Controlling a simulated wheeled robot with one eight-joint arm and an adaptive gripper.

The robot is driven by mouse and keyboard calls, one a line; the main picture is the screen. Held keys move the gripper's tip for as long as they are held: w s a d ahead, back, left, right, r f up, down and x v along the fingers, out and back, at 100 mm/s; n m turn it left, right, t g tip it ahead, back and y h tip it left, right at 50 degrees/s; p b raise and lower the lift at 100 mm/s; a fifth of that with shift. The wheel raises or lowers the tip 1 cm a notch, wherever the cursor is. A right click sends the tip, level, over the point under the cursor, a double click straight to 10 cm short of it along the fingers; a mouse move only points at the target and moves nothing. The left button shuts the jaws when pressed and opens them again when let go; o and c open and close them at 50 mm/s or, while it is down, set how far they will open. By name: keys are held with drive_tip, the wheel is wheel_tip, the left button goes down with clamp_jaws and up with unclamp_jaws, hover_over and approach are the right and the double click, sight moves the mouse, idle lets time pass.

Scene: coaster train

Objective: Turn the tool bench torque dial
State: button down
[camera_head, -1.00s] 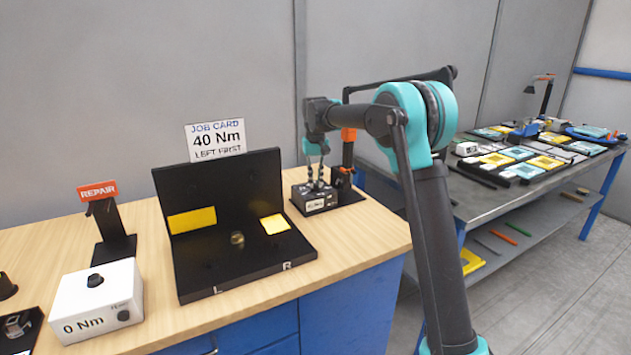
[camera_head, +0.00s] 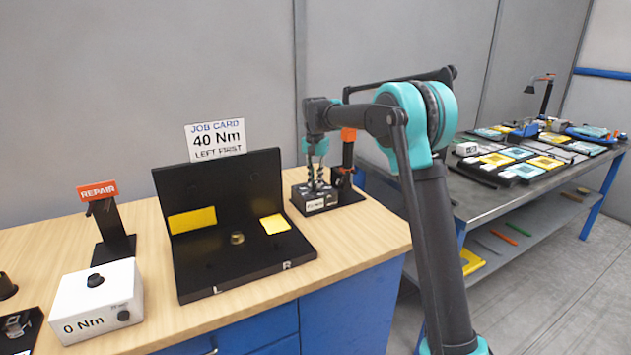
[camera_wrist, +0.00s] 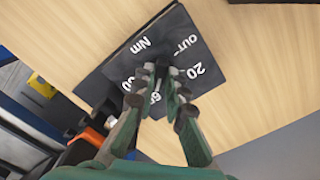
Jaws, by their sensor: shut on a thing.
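The black torque dial box (camera_head: 321,204) stands at the back right of the wooden bench. In the wrist view, the dial box (camera_wrist: 187,42) shows white markings that read "Nm", "OUT", "20" and "60", and another number is partly covered. My gripper (camera_head: 318,184) points down onto the top of this box. In the wrist view, my gripper (camera_wrist: 160,80) is shut on the dial knob at the middle of the markings. The fingers hide most of the knob, so I cannot tell its setting.
A job card (camera_head: 215,138) reads "40 Nm LEFT FIRST" above a black fixture (camera_head: 205,260) with yellow pads. A white box (camera_head: 97,305) reads "0 Nm" beside a REPAIR sign (camera_head: 97,190). An orange-and-black stand (camera_head: 348,136) rises close behind my gripper.

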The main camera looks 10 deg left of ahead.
sight(315, 183)
idle(0.3)
drive_tip(key=c, duration=1.6)
unclamp_jaws()
drive_tip(key=shift+o, duration=0.2)
wheel_tip(315, 183, up, 12)
